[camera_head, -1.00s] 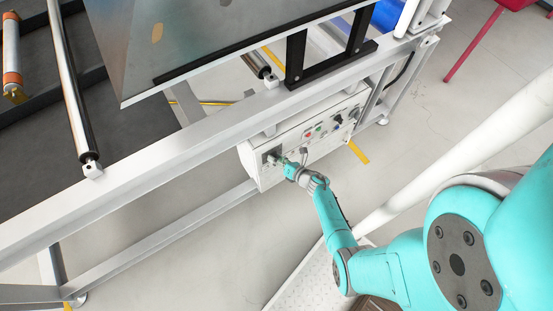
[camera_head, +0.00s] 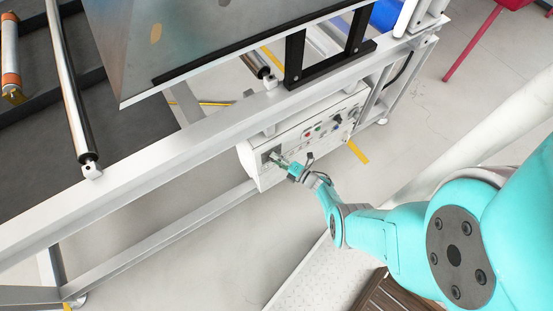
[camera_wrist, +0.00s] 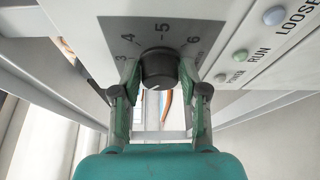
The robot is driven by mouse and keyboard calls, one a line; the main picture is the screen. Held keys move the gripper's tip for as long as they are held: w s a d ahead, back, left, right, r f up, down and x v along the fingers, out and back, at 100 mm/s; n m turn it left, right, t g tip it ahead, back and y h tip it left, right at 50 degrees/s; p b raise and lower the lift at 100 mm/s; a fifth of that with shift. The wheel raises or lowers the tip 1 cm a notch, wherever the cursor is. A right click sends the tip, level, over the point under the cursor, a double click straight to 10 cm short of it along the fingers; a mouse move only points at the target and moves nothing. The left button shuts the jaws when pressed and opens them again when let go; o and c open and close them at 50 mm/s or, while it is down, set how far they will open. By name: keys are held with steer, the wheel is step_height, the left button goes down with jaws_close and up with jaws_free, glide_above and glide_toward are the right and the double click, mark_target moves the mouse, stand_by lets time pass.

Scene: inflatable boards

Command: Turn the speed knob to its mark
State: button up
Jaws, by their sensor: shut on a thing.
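The speed knob (camera_wrist: 159,68) is a round dark knob on the white control panel. It shows in the wrist view below a dial scale (camera_wrist: 160,38) with the numbers 3, 4, 5 and 6 readable. My gripper (camera_wrist: 159,90) has one finger on each side of the knob and is shut on it. A small light line shows near the lower part of the knob's face; I cannot tell which number the knob points to. In the head view my gripper (camera_head: 283,162) reaches the left end of the control box (camera_head: 250,160), where the knob itself is hidden or too small to tell.
Buttons marked RUN (camera_wrist: 240,56) and LOOSE (camera_wrist: 274,15) sit right of the dial. More knobs and lights are on the box. A long white frame beam (camera_head: 150,165) runs above the box. A metal roller (camera_head: 70,90) lies at left. The floor in front is open.

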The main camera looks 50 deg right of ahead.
steer(key=shift+w+d+m, duration=0.1)
steer(key=shift+m, duration=0.4)
stand_by(0.3)
steer(key=o, duration=1.1)
steer(key=shift+o, duration=0.2)
steer(key=s, duration=0.7)
steer(key=shift+s+d, duration=0.25)
steer(key=shift+d, duration=0.1)
